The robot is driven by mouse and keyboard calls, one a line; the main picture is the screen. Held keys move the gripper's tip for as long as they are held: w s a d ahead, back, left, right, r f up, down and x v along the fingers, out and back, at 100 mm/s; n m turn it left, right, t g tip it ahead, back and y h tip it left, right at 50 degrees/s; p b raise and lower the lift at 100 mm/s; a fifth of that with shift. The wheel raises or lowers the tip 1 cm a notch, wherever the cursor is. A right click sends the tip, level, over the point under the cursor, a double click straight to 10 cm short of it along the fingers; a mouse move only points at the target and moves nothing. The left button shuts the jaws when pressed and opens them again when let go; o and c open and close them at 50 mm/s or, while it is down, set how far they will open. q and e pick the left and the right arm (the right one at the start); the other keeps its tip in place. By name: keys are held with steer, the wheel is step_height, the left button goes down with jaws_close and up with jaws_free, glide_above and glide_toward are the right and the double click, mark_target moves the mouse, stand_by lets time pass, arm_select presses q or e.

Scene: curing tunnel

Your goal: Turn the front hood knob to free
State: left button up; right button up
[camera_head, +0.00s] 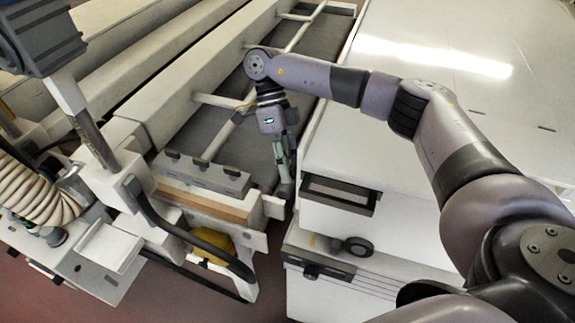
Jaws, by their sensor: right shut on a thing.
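My right arm reaches over the white hood (470,60), and its gripper (285,188) points down at the hood's left side, by the front corner. The gripper is shut on a small part there. The fingers hide most of that part, so its shape and turn position cannot be read; it fits the place of a front hood knob. A dark round fitting (355,246) also shows on the hood unit's front face, apart from the gripper. My left gripper is not in view.
A conveyor frame with pale crossbars (213,100) runs along the hood's left side, leaving a narrow gap. A recessed dark slot (340,193) is in the hood's front. A ribbed hose (40,192) and a black cable (195,240) lie at the left. Reddish floor shows at the bottom.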

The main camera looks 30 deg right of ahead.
steer(key=o, duration=1.1)
steer(key=shift+o, duration=0.2)
steer(key=v, duration=1.2)
